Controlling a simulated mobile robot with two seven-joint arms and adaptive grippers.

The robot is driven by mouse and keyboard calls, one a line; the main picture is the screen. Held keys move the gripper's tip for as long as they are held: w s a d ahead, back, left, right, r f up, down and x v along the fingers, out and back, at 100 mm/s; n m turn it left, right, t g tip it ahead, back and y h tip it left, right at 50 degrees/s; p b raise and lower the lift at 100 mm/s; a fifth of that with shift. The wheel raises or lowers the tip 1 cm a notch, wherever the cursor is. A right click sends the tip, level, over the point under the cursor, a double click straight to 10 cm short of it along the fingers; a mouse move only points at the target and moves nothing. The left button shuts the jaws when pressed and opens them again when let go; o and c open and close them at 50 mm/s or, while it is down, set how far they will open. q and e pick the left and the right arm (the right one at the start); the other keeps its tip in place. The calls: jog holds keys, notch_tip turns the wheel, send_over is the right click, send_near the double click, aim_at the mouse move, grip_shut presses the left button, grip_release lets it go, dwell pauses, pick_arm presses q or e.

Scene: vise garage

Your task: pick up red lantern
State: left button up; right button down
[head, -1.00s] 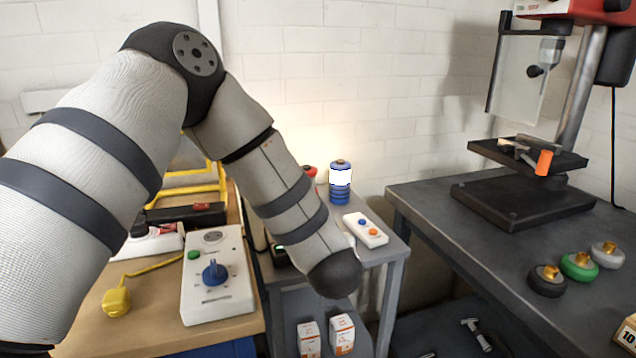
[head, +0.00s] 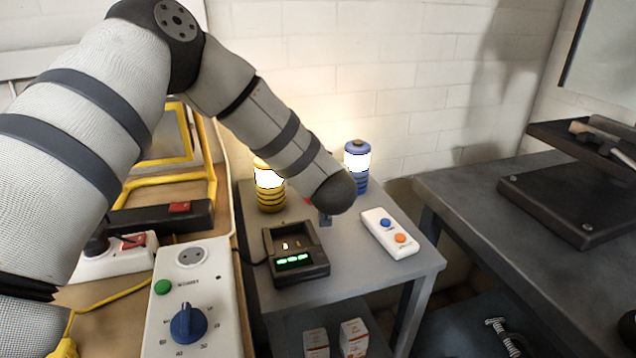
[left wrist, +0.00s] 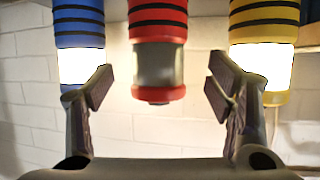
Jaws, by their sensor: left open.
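The red lantern (left wrist: 158,50) is unlit and shows upside down in the left wrist view. It is centred between the spread fingers of my left gripper (left wrist: 160,92), with a visible gap on both sides. In the head view my left arm hides most of this lantern. A lit blue lantern (head: 357,166) stands on the grey side table, right of my wrist; it shows at left in the wrist view (left wrist: 80,50). A lit yellow lantern (head: 269,186) stands left of my wrist; it shows at right in the wrist view (left wrist: 264,52). My right gripper is out of view.
The grey side table (head: 352,282) also holds a black charger (head: 296,262) with green lights and a white two-button box (head: 390,233). A wooden bench with a white dial box (head: 190,318) is at left. A dark workbench (head: 480,193) stands at right.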

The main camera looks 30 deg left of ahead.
pick_arm(q)
jog(key=x, duration=0.2)
jog(key=f+x, duration=0.1)
jog(key=x, duration=0.1)
jog(key=shift+w+b, duration=0.1)
jog(key=shift+b, duration=0.25)
jog(key=shift+w, duration=0.15)
jog(key=shift+r, duration=0.2)
jog(key=shift+c, duration=0.6)
jog(key=c, duration=1.4)
pick_arm(e)
jog(key=shift+s+f, duration=0.55)
